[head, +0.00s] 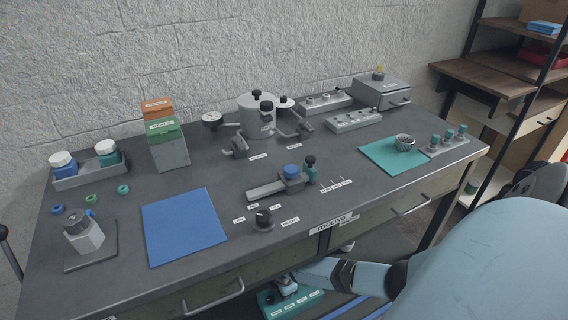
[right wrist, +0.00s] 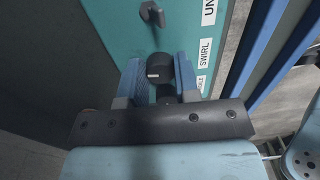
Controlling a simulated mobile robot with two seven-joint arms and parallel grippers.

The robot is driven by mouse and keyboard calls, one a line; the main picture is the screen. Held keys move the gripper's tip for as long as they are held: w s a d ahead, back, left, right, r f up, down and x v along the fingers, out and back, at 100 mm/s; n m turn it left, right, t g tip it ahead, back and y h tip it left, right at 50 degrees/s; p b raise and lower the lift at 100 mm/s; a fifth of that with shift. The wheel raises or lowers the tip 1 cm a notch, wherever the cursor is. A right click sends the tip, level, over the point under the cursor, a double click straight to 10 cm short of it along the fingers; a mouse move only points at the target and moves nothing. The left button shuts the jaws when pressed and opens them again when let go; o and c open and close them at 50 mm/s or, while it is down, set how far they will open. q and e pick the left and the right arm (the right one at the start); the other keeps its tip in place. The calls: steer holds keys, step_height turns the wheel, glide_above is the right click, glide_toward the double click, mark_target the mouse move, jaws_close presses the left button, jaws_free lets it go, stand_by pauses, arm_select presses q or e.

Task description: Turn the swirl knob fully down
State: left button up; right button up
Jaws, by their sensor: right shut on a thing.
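The swirl knob (right wrist: 160,66) is a black round knob with a small white mark, on a teal panel (right wrist: 120,25) next to a white SWIRL label (right wrist: 205,55). My right gripper (right wrist: 160,78) is shut on this knob, with one blue-grey finger on each side of it. In the head view the teal panel (head: 275,306) shows low, below the bench's front edge, with my right arm reaching in from the right. The knob cannot be made out clearly there. My left gripper is not in view.
A dark hooked lever (right wrist: 152,14) stands on the panel beyond the knob, near a second, cut-off label (right wrist: 209,12). Blue rails (right wrist: 262,45) run along the panel's right side. Above, the bench (head: 190,265) has drawer handles (head: 213,300) along its front.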

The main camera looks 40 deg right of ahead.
steer(key=shift+a+n, duration=0.1)
steer(key=shift+n, duration=0.5)
steer(key=o, duration=0.6)
steer(key=shift+o, duration=0.2)
steer(key=shift+r, duration=0.1)
